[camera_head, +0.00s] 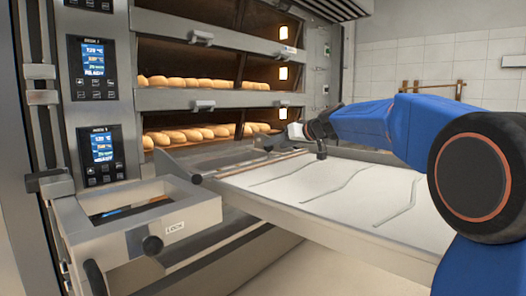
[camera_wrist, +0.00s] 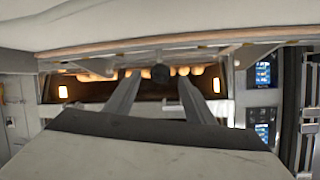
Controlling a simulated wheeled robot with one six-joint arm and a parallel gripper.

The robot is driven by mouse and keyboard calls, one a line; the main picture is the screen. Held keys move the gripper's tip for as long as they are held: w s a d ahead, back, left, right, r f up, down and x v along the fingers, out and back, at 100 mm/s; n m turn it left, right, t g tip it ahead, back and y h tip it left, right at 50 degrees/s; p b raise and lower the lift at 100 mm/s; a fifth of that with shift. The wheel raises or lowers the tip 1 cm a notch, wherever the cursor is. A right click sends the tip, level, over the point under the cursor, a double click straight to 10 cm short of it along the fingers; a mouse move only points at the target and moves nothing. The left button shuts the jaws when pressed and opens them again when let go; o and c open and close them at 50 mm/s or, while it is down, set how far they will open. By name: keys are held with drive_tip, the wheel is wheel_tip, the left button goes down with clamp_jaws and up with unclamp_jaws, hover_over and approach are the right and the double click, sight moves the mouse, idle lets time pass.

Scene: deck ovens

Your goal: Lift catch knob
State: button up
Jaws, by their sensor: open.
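My gripper (camera_wrist: 160,77) is open in the wrist view, its two grey fingers apart. A dark round knob (camera_wrist: 160,73) shows between the fingertips, with space on both sides; I cannot tell how deep it sits between them. In the head view my gripper (camera_head: 281,140) is small, at the far end of the white loader bed, beside a dark part (camera_head: 264,141) that may be this knob.
The loader bed (camera_head: 330,185) with creased white cloth extends from the deck oven. Bread rows (camera_head: 205,133) lie in the lit decks. Control panels (camera_head: 101,153) and a metal bracket frame (camera_head: 185,215) stand left. A wooden rack (camera_head: 432,88) hangs on the tiled wall.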

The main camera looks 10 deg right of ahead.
sight(269, 153)
drive_tip(key=x, duration=1)
drive_tip(key=shift+s, duration=0.1)
